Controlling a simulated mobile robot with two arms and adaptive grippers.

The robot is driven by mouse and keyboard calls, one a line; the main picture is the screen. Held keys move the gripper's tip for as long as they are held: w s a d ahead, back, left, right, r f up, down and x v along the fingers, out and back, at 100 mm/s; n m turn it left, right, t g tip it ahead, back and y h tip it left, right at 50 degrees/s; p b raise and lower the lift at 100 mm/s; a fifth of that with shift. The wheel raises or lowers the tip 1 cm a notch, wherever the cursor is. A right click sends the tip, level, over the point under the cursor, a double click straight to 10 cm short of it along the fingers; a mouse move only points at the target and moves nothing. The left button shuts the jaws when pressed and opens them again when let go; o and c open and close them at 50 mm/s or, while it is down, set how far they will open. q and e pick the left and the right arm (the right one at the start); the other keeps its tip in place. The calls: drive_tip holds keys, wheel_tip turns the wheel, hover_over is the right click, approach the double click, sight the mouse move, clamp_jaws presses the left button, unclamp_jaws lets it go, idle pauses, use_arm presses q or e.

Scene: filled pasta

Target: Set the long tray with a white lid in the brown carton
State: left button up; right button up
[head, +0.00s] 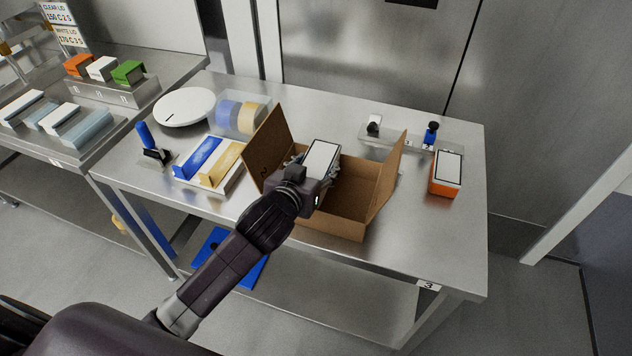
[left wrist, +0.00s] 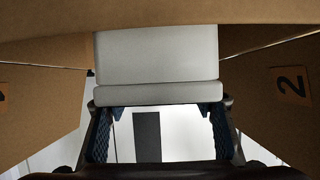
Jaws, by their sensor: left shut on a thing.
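The brown carton (head: 349,207) stands on the steel table with its side flaps open. A long tray with a white lid (head: 320,159) is at the carton's left part, at the opening. My left gripper (head: 311,176) reaches over the carton's front left and is shut on the tray. In the left wrist view the tray (left wrist: 157,55) shows between the finger tips (left wrist: 160,112), with carton walls (left wrist: 275,95) on both sides. I cannot tell whether the tray touches the carton floor. My right gripper is not in view.
Left of the carton are a holder with blue and yellow pieces (head: 237,170), tape rolls (head: 241,115) and a round white plate (head: 184,106). An orange box (head: 446,174) stands to the right. The carton's right half is empty. A side bench (head: 60,148) holds more trays.

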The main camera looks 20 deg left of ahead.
use_arm(q)
drive_tip(key=shift+f, duration=2.7)
drive_tip(key=o, duration=1.3)
drive_tip(key=b+v, duration=0.1)
drive_tip(key=v, duration=1.1)
drive_tip(key=shift+s, duration=0.1)
